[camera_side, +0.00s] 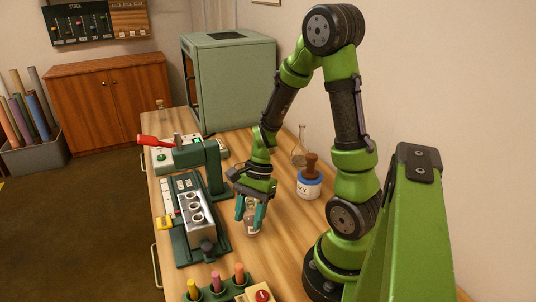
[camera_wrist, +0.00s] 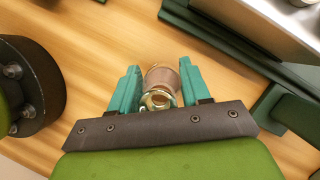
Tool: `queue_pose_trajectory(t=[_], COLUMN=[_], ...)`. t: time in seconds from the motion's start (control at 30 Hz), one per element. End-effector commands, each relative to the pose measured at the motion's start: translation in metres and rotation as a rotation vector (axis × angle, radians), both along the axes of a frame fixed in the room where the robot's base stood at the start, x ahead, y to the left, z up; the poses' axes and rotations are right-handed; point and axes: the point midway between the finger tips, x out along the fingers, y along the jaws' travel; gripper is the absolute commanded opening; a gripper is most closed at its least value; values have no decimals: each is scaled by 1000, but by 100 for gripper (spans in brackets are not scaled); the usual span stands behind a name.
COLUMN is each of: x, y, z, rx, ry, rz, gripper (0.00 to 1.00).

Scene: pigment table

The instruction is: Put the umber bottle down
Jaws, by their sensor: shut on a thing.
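The umber bottle (camera_side: 251,217) is a small clear glass bottle with brownish contents. My gripper (camera_side: 251,209) is shut on it, with a teal finger on each side. In the side view the bottle looks upright, low over or on the wooden table; I cannot tell whether its base touches. In the wrist view the bottle (camera_wrist: 161,82) sits between the two teal fingertips of my gripper (camera_wrist: 158,84), its round glass mouth facing the camera. No label can be read.
A white and blue jar (camera_side: 309,186) and a glass flask (camera_side: 299,152) stand to the right and behind. Coloured tubes (camera_side: 216,281) stand in front. Bare wood surrounds the bottle.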

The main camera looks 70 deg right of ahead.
Motion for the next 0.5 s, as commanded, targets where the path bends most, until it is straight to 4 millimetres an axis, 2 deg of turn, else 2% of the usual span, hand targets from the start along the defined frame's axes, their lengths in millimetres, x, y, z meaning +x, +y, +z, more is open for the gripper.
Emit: queue_pose_trajectory(t=[0.03, 0.07, 0.2, 0.23, 0.5], x=[0, 0, 0, 0, 0], y=[0, 0, 0, 0, 0], z=[-2, -2, -2, -2, -1], rx=[1, 0, 0, 0, 0], ry=[1, 0, 0, 0, 0], rz=[-1, 0, 0, 0, 0], gripper=[13, 48, 70, 72, 72])
